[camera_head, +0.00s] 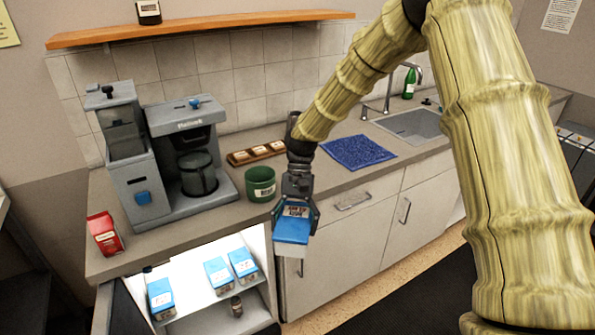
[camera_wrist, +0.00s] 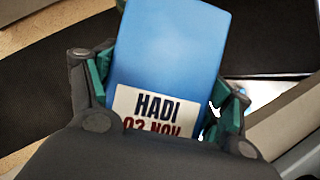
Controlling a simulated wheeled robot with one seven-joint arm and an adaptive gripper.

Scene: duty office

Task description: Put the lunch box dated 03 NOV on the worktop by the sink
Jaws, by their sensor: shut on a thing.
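My gripper (camera_head: 296,208) is shut on a blue-lidded lunch box (camera_head: 291,230), held in the air in front of the worktop's front edge. In the wrist view the blue lid (camera_wrist: 180,55) lies between the two green-padded fingers. Its white label (camera_wrist: 150,115) reads HADI above a NOV date; the date's lower part is hidden, so I cannot tell 02 from 03. The worktop (camera_head: 330,184) runs along the wall to the sink (camera_head: 412,124) at the right, with a blue mat (camera_head: 357,152) left of the sink.
The lit fridge (camera_head: 205,318) below the worktop is open, with several blue-lidded boxes (camera_head: 217,273) and a small jar (camera_head: 236,306). A green pot (camera_head: 260,184), a wooden tray (camera_head: 256,153), a coffee machine (camera_head: 185,150) and a red packet (camera_head: 104,234) stand on the worktop. Bare worktop lies before the mat.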

